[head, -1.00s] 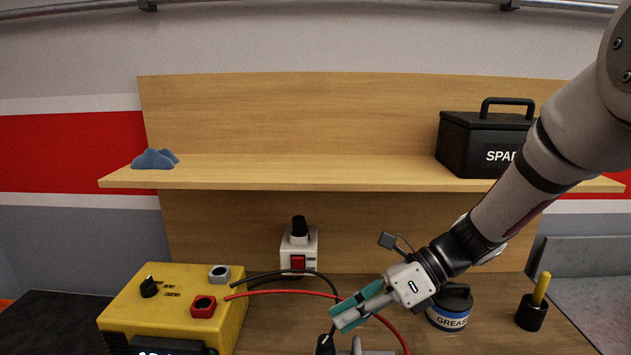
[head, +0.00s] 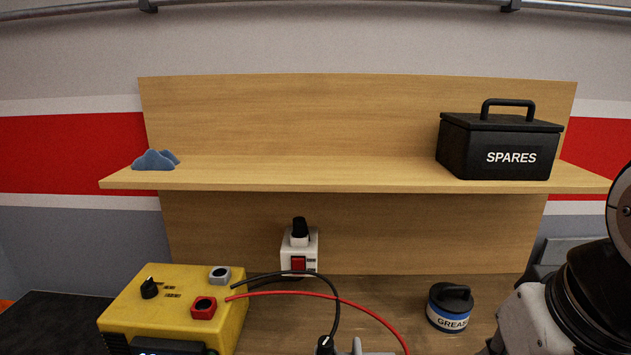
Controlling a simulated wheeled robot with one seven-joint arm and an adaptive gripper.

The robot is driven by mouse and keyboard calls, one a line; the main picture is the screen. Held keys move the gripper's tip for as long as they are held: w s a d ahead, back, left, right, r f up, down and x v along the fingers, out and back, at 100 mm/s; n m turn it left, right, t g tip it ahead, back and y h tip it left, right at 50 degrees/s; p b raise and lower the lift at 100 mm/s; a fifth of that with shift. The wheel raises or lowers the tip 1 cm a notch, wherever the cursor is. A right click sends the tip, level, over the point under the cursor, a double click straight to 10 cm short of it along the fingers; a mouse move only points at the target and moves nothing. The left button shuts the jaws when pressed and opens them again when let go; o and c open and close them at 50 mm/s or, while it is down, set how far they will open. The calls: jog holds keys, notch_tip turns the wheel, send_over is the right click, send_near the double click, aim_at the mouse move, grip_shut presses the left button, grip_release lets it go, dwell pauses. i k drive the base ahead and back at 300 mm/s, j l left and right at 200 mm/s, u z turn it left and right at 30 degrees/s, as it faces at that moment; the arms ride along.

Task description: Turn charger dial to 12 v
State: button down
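The yellow charger (head: 124,300) stands on the bench at the lower left, its front cut off by the bottom edge of the head view. Its black dial (head: 149,288) is on the top face at the left, with small dark labels beside it that are too small to read. A grey socket (head: 220,275) and a red socket (head: 203,307) sit to its right. A dark display at the front shows only partly. My gripper is out of view; only part of my arm shows at the lower right, well away from the charger.
A black and a red cable (head: 345,300) arch from the charger to a partly cut-off thing at the bottom. A white switch box (head: 299,252) stands behind. A grease tub (head: 450,308) is at right. A shelf (head: 300,172) above holds a SPARES box (head: 500,147) and a blue cloth (head: 155,160).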

aim_at(149, 289)
jog(key=j+u, duration=0.2)
jog(key=j, duration=0.35)
jog(key=i+j+u, duration=0.15)
jog(key=j, duration=0.4)
jog(key=j+u, duration=0.2)
jog(key=j, duration=0.35)
